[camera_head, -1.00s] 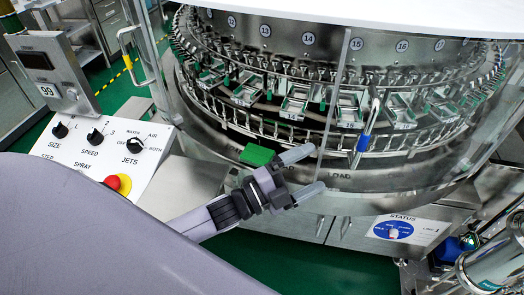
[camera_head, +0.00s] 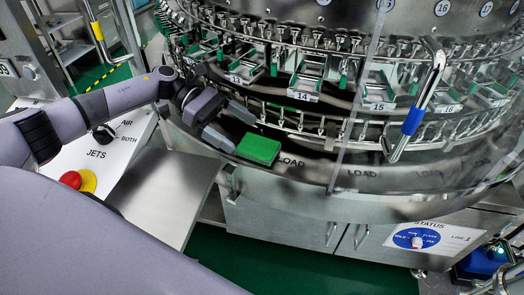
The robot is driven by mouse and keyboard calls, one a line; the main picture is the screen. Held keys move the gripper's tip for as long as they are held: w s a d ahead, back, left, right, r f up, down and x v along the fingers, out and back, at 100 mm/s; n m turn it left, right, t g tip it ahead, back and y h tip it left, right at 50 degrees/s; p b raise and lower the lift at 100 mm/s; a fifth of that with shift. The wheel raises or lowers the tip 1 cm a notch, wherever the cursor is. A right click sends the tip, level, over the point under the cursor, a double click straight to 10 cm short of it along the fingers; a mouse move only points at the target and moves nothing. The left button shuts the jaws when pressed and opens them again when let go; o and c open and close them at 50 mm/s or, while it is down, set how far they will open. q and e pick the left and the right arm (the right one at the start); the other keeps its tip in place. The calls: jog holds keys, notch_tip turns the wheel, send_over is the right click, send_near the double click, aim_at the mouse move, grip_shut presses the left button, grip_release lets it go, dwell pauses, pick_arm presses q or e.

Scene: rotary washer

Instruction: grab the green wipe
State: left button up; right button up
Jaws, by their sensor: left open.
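The green wipe (camera_head: 258,149) is a flat green block lying on the metal ledge of the rotary washer, left of a LOAD label. My left gripper (camera_head: 229,126) is open, with its two grey fingers pointing right and slightly down toward the wipe. The fingertips are just up and left of the wipe, and nothing is between them. I cannot tell whether the near fingertip touches the wipe. My right gripper is not in view.
The washer's ring of numbered stations (camera_head: 307,88) rises behind the wipe. A clear door with a blue-marked handle (camera_head: 413,118) stands to the right. The control panel with a red button (camera_head: 71,180) and a bare metal shelf (camera_head: 168,190) are at left.

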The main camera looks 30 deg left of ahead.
aim_at(261, 146)
pick_arm(q)
jog(key=p+x, duration=0.1)
jog(key=x, duration=0.5)
jog(key=shift+s+d+r, duration=0.1)
jog(key=shift+s+d, duration=0.1)
jog(key=c, duration=1)
